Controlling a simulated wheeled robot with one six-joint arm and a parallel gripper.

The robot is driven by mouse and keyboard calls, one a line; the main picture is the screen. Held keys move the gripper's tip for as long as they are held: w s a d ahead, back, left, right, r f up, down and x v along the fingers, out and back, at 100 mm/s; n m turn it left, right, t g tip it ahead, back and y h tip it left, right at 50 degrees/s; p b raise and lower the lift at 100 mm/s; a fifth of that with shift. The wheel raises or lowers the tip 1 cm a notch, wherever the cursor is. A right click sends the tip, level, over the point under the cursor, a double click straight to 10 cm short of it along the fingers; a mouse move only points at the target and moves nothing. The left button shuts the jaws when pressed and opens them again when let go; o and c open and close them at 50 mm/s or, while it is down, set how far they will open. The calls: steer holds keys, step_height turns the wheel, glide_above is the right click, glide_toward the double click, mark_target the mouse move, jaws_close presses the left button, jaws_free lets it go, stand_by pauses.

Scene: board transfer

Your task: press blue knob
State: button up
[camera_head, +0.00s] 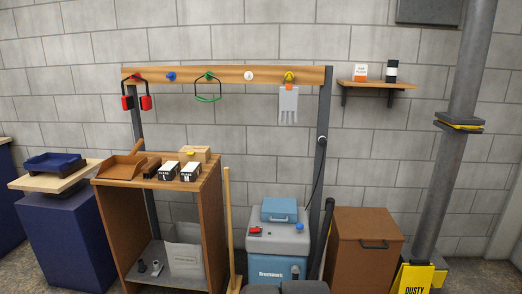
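A blue knob (171,76) sits on the wooden rail (222,76) on the wall, second from the left, with nothing hanging on it. Another small blue round knob (300,227) sits on top of the grey machine (277,243) on the floor, at its right side. I cannot tell from this view whether either is pressed. My gripper is not in view.
The rail also has red, green, white and yellow knobs; red ear defenders (146,102) and a grey glove (288,104) hang there. A wooden cabinet (211,215) with boxes stands below. A brown bin (362,250) and a grey pole (452,140) stand right.

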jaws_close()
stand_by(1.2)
